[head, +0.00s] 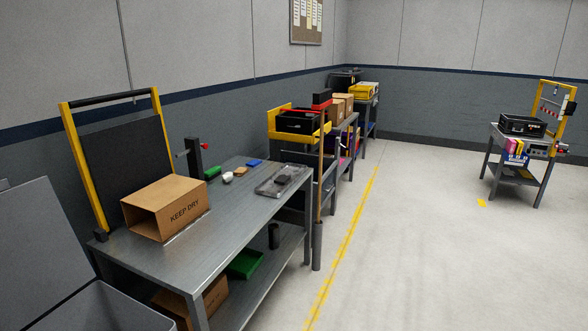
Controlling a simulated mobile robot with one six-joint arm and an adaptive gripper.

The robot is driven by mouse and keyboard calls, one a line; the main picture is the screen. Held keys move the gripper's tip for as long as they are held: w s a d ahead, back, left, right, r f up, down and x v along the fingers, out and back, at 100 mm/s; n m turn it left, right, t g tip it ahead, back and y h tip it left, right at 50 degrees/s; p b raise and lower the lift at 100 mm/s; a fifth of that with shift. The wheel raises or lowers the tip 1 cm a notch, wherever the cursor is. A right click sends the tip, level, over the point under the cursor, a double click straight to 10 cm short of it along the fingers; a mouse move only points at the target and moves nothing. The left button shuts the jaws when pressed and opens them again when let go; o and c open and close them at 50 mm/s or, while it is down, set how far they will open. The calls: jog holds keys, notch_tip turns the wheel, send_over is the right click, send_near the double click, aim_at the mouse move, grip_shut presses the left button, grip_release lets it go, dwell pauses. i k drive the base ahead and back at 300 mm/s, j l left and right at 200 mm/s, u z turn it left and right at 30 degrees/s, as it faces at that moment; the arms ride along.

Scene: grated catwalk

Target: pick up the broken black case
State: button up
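An open-topped black case (522,124) sits on a small grey table (496,135) at the far right. Another black box-like thing (297,117) rests in a yellow holder on the middle row of benches. A dark item (287,176) lies on a grey tray (266,190) on the near bench. I cannot tell from here which of these is broken. My gripper is not in view.
The near metal bench (150,248) holds an open cardboard box marked KEEP DRY (166,209) and small blocks. A dark pole (317,247) stands at its right end. A yellow line (346,246) runs along the floor.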

aim_at(282, 179)
jog(key=i+l+z, duration=0.1)
jog(key=i+z, duration=0.25)
jog(key=i, duration=1.6)
jog(key=i+u, duration=0.35)
jog(key=i, duration=0.2)
jog(key=i+l+u, duration=0.15)
jog(key=i+u, duration=0.2)
jog(key=i, duration=0.2)
jog(key=i+l+u, duration=0.35)
jog(key=i, duration=0.2)
jog(key=i+l+u, duration=0.35)
jog(key=i+l, duration=0.05)
jog(key=i, duration=0.1)
